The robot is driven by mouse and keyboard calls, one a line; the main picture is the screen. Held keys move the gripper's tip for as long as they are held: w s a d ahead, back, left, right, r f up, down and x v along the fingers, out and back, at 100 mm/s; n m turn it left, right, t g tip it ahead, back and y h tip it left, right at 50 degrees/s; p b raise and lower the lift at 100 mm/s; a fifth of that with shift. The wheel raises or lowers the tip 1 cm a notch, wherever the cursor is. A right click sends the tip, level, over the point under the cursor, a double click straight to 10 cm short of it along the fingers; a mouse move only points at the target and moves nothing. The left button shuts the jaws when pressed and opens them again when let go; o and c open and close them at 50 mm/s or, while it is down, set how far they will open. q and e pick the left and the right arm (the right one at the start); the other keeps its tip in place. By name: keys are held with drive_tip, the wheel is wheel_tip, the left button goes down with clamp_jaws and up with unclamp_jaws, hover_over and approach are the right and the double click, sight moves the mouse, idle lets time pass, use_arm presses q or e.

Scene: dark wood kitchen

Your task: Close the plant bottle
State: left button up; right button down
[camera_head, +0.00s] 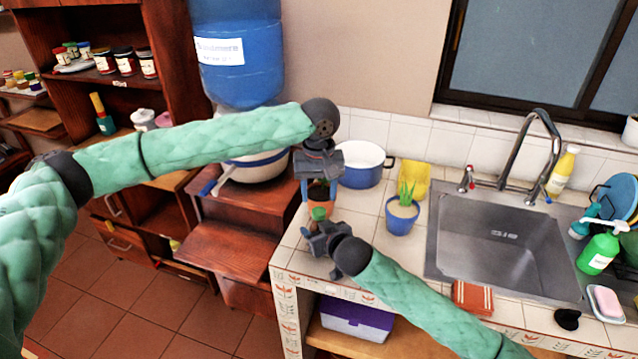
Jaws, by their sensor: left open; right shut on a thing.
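A small reddish-brown and green item (318,212), likely the plant bottle, shows between my two grippers over the left end of the tiled counter. It is mostly hidden, and I cannot tell its cap from its body. My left gripper (318,192) points down from above and is open, with its fingers on either side of the reddish-brown part. My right gripper (316,226) comes from the lower right and is shut on the item near its green part. I cannot tell whether the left fingers touch anything.
A blue pot with a green plant (403,215) stands to the right. Behind are a blue-and-white cooking pot (362,176) and a yellow container (413,177). The sink (500,240) lies further right. The counter's left edge is close to my grippers.

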sight(319, 211)
use_arm(q)
drive_tip(key=shift+f, duration=2.6)
drive_tip(key=c, duration=1)
drive_tip(key=o, duration=1.1)
drive_tip(key=shift+c, duration=0.2)
drive_tip(key=shift+r, duration=0.15)
drive_tip(key=shift+r, duration=2.1)
drive_tip(key=o, duration=0.6)
